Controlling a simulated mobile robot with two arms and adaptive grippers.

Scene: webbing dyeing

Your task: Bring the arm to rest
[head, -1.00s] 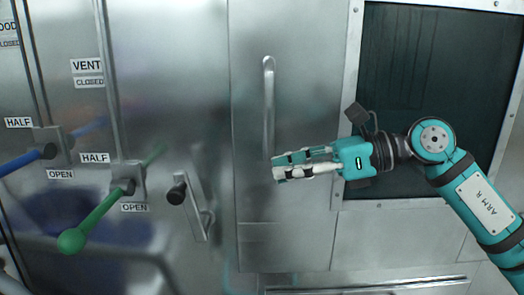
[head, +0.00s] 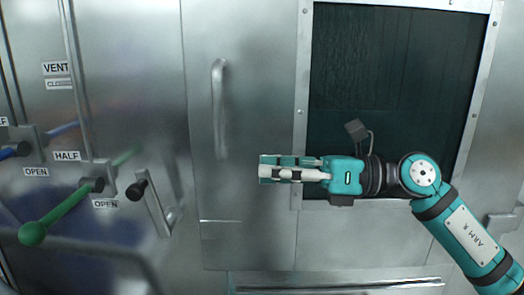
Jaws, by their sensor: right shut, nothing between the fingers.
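My right arm comes in from the lower right of the head view, with its teal forearm marked "ARM R". My right gripper (head: 264,169) points left, with its fingers shut and nothing between them. It is in front of the steel front, between the vertical door handle and the dark window, and appears apart from both. My left gripper is not in view.
A vertical door handle (head: 218,108) is left of the gripper. A dark framed window (head: 400,75) is behind the arm. At left are a green-knobbed lever (head: 62,212), a blue lever (head: 10,152) and a black-knobbed latch (head: 150,200). A horizontal rail (head: 335,286) runs below.

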